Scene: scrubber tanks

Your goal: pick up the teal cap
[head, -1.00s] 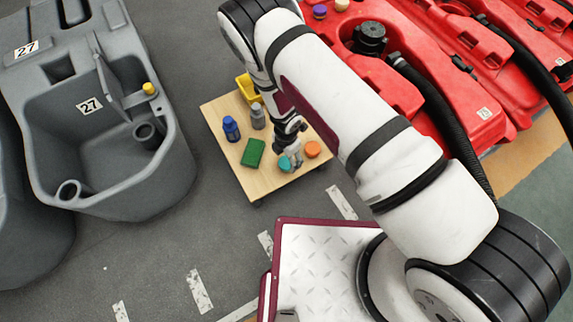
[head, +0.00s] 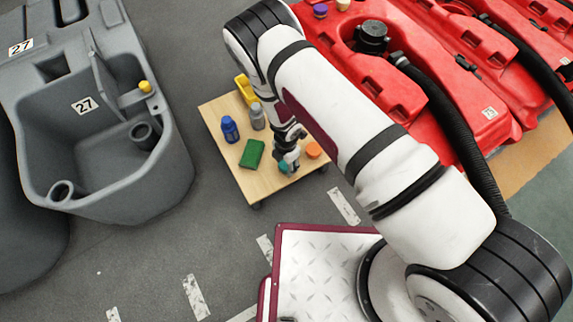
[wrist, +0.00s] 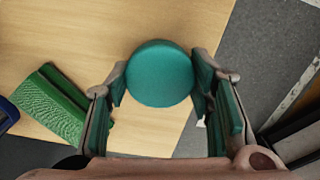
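The teal cap (head: 284,168) is on the wooden cart top (head: 267,187), partly hidden by my gripper in the head view. In the wrist view the teal cap (wrist: 160,73) is a round disc seen whole from above, between my fingertips. My gripper (wrist: 160,82) is open, with one green-padded finger on each side of the cap. The right finger looks very close to the cap's edge, and a small gap shows at the left. I cannot tell whether either finger touches it. My gripper (head: 289,161) is low over the cart's front part in the head view.
An orange cap (head: 313,151) is right of my gripper. A green block (head: 252,154), blue bottle (head: 230,129), grey bottle (head: 257,117) and yellow bin (head: 246,89) share the cart. A grey tank (head: 100,190) stands left, red tanks (head: 410,90) right.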

